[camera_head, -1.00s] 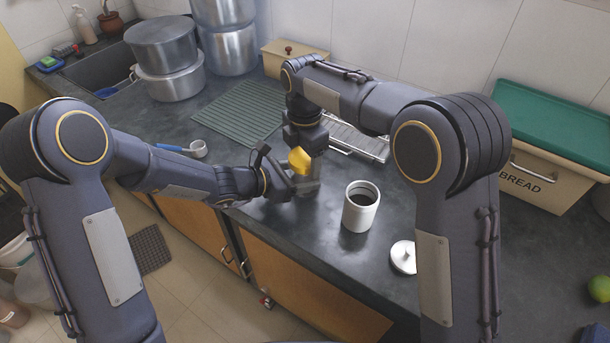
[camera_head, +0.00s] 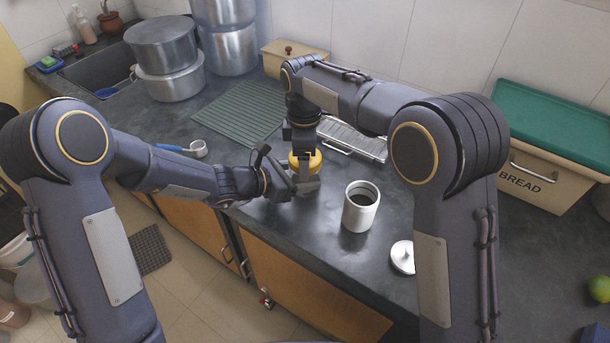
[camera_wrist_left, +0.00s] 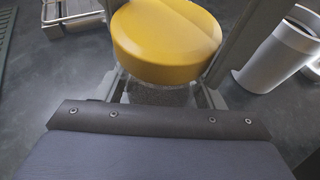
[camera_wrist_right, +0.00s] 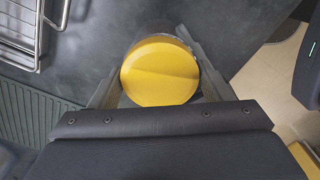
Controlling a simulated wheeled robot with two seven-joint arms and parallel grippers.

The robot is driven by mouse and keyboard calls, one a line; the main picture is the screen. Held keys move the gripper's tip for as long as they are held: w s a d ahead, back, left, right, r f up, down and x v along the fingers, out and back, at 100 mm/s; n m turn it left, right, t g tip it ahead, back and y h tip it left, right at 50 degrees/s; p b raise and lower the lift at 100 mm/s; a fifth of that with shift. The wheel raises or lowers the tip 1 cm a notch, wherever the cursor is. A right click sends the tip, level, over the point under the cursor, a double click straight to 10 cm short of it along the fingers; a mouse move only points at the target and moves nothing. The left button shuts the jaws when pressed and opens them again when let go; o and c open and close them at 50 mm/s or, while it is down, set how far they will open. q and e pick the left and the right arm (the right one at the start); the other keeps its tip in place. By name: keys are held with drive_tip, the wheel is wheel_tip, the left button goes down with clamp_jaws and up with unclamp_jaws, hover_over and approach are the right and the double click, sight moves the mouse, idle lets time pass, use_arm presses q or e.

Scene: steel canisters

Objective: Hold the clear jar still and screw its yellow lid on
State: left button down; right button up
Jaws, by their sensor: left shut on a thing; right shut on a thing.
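The clear jar (camera_wrist_left: 160,92) stands upright on the counter, mostly hidden by the lid and fingers. My left gripper (camera_head: 304,188) is shut on the jar, low on its side, coming from the left. The round yellow lid (camera_head: 303,160) is right above the jar and looks about level. It fills the upper middle of the left wrist view (camera_wrist_left: 166,42) and shows from above in the right wrist view (camera_wrist_right: 160,72). My right gripper (camera_head: 305,153) points down and is shut on the lid. Whether the threads have engaged cannot be seen.
A white canister (camera_head: 361,207) with dark contents stands close on the right, its lid (camera_head: 403,257) beside it. A wire rack (camera_head: 352,140) and green ribbed mat (camera_head: 238,112) lie behind. A white-cupped scoop (camera_head: 197,149) lies left. The counter's front edge is near.

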drive_tip(key=shift+d, duration=0.2)
idle(0.3)
drive_tip(key=o, duration=0.8)
drive_tip(key=shift+o, duration=1.3)
drive_tip(key=shift+a, duration=0.1)
drive_tip(key=shift+r, duration=2.25)
drive_tip(key=shift+a+r+n, duration=0.1)
drive_tip(key=shift+n, duration=0.2)
drive_tip(key=shift+c, duration=0.9)
wheel_tip(320, 180, up, 3)
drive_tip(key=n, duration=0.6)
drive_tip(key=shift+r, duration=0.15)
